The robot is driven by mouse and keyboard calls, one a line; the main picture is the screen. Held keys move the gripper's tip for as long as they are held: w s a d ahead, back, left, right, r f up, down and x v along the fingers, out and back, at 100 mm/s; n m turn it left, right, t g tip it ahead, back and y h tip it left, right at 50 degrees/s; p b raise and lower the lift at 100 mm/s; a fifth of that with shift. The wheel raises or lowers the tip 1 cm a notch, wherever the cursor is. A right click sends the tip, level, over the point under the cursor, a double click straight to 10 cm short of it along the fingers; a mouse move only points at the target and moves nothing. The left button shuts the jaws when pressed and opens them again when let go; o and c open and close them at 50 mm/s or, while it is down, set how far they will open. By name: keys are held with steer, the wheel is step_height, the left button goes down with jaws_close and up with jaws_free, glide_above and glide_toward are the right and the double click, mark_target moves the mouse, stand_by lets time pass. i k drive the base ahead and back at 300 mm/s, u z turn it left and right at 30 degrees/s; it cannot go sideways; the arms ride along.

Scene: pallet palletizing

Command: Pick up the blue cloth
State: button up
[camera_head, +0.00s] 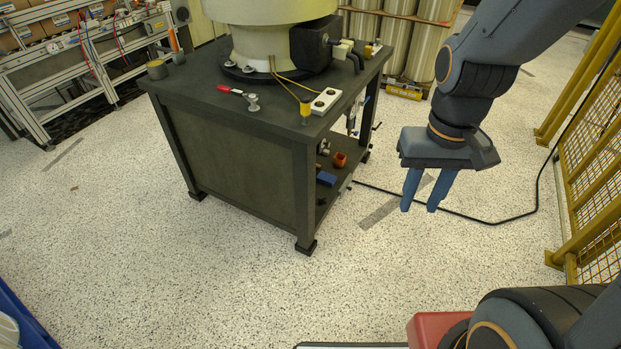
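A small blue thing (326,179) lies on the lower shelf of the dark workbench, near its right front leg. It may be the blue cloth, but it is too small to tell. My gripper (419,209) hangs to the right of the bench, over open floor, with its blue fingers pointing down. The fingers are apart with nothing between them. The gripper is clear of the bench and of the blue thing.
A yellow fence (595,150) is at right. A black cable crosses the floor.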

mark_target(323, 177)
steer(key=i, duration=0.95)
steer(key=z, duration=0.75)
